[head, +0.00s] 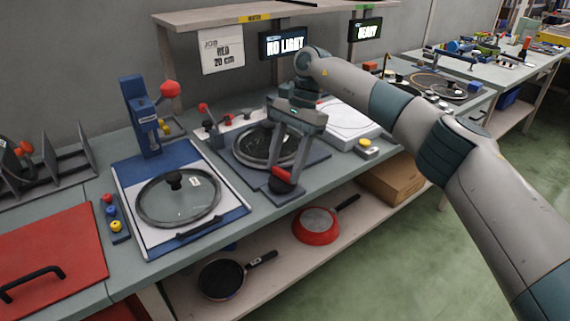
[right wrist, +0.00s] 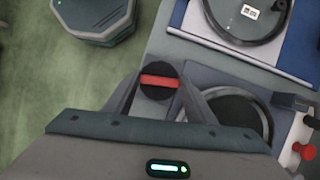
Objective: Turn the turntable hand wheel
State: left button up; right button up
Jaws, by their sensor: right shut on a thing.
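The hand wheel (head: 282,187), a small dark round knob with a red bar across it, stands at the front corner of the turntable base (head: 316,158). My right gripper (head: 287,172) reaches down over it and is shut on it. In the right wrist view the hand wheel (right wrist: 158,92) shows between the two fingers, and part of it is hidden by them. The dark round turntable (head: 258,143) lies just behind, partly covered by the gripper; it also shows in the right wrist view (right wrist: 238,112). My left gripper is not in view.
A glass lid (head: 160,205) lies on a blue and white station to the left, beside a blue post with a red knob (head: 170,89). A white plate (head: 350,122) is to the right. Two pans (head: 316,226) (head: 220,280) lie on the lower shelf.

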jog(key=o, duration=1)
jog(key=shift+o, duration=0.2)
pick_arm(q)
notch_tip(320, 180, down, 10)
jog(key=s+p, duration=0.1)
jog(key=p, duration=0.2)
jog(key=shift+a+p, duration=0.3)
jog(key=shift+p, duration=0.05)
pick_arm(e)
jog(key=v, duration=1.7)
jog(key=shift+r, duration=0.25)
